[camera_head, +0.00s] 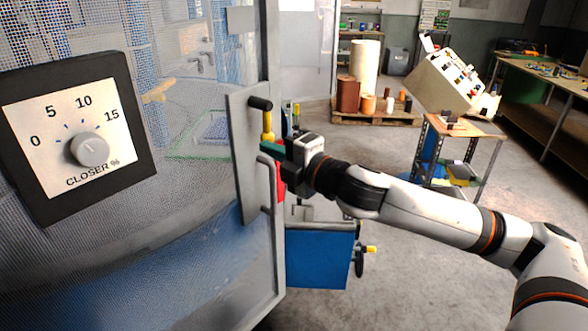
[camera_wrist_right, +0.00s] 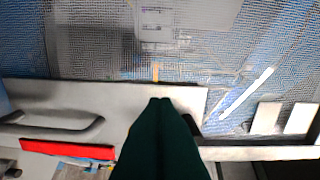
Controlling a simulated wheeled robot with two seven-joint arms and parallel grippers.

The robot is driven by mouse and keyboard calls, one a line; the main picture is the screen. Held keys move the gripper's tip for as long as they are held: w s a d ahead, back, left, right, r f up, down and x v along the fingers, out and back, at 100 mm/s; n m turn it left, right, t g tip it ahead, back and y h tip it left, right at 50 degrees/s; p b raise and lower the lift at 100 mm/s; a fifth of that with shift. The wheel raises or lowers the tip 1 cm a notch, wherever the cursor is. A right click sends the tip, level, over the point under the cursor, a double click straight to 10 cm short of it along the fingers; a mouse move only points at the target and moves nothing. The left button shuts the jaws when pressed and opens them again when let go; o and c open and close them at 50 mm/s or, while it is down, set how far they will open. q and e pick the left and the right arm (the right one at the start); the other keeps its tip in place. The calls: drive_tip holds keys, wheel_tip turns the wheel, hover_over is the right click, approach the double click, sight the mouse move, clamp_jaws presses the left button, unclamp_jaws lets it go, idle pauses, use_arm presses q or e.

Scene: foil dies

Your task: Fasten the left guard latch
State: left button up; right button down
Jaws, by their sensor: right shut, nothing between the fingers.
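The guard latch shows in the head view as a lever with a black knob (camera_head: 260,103) and a yellow stem (camera_head: 267,124). It sits on a grey plate (camera_head: 243,150) at the right edge of the mesh guard door; the stem points up. My right gripper (camera_head: 264,148) is shut and empty, just below the yellow stem; I cannot tell whether it touches. In the right wrist view its dark green fingers (camera_wrist_right: 160,104) are together in front of the plate (camera_wrist_right: 100,97), and the latch lever is not clearly visible. My left gripper is not in view.
A grey pull handle (camera_head: 267,195) is below the latch, with a red part (camera_head: 281,185) beside it. A dial panel (camera_head: 75,135) is at the left. A blue box (camera_head: 318,258) is below my right arm. Open floor lies right, with a small cart (camera_head: 463,135) further back.

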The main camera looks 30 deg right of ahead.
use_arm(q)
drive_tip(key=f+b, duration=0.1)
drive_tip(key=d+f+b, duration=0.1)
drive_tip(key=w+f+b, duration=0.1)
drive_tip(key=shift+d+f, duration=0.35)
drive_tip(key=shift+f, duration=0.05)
use_arm(e)
drive_tip(key=v, duration=0.5)
drive_tip(key=shift+s+d, duration=0.3)
drive_tip(key=shift+d, duration=0.1)
drive_tip(key=shift+s+a, duration=0.1)
